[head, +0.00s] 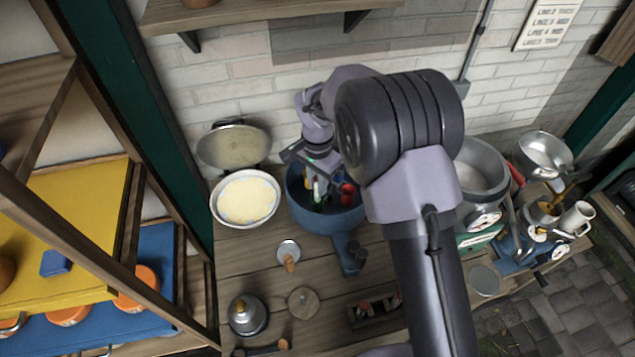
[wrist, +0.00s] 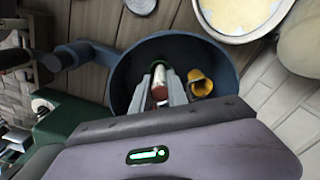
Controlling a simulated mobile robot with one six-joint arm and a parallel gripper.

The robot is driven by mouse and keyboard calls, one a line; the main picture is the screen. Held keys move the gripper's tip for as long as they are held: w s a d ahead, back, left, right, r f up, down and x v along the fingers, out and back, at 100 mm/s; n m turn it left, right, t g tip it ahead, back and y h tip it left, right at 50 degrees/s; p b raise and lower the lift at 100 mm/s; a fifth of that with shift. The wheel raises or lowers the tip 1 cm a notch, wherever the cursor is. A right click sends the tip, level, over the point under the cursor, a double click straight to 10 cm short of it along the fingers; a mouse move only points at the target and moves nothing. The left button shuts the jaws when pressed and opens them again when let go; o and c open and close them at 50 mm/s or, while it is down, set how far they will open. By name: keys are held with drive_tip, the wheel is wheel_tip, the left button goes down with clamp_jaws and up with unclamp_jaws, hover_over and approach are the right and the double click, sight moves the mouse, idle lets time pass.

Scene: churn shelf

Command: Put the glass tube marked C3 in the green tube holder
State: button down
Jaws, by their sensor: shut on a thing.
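My gripper (head: 318,172) reaches down into a blue pan (head: 332,222) on the wooden bench. In the wrist view my gripper's fingers (wrist: 161,99) are shut on a slim tube (wrist: 159,78), pale and reddish with a dark green end. The tube is inside or just over the pan, which also shows in the wrist view (wrist: 121,82). I cannot read a mark on the tube. A yellow piece (wrist: 200,84) lies in the pan beside the fingers. Red pieces (head: 347,193) show in the pan in the head view. I cannot make out a green tube holder for certain.
A cream-filled bowl (head: 245,199) stands left of the pan. A dark rack (head: 375,309) with reddish ends lies at the front. A metal pot (head: 481,170) and green scale (head: 481,239) stand at right. A round wooden lid (head: 303,301) lies on the bench.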

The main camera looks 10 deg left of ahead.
drive_tip(key=shift+f+b, duration=1.15)
drive_tip(key=shift+f, duration=0.35)
drive_tip(key=c, duration=0.9)
unclamp_jaws()
drive_tip(key=shift+r+p, duration=3.1)
drive_tip(key=shift+r, duration=1.6)
drive_tip(key=shift+f, duration=0.1)
